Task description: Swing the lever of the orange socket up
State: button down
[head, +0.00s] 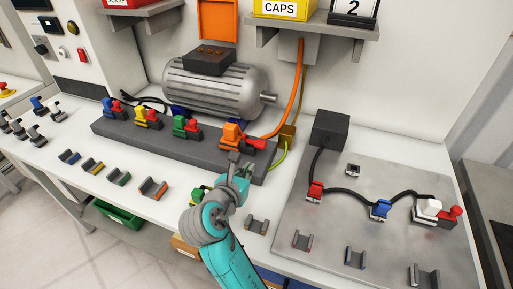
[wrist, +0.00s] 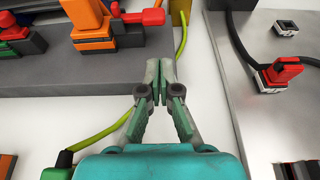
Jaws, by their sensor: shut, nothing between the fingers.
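The orange socket (head: 232,135) is at the right end of the grey block on the bench, with an orange cable at its back. Its red lever (head: 257,144) points out to the right and lies about level. In the wrist view the orange socket (wrist: 90,22) is at the top left, and its lever (wrist: 138,18) ends in a red knob. My gripper (head: 236,160) is shut and empty. It is in front of the block, near the orange socket. In the wrist view its fingertips (wrist: 160,72) are just below and right of the lever, with a visible gap.
The grey block (head: 112,134) also carries blue, yellow and green sockets. A yellow-green wire (wrist: 182,38) runs close to the lever's right. A metal plate (head: 320,225) with red, blue and white plugs is at the right. Several empty clips line the bench front.

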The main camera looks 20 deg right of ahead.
aim_at(260, 163)
jog(key=x, duration=1)
dwell(0.6)
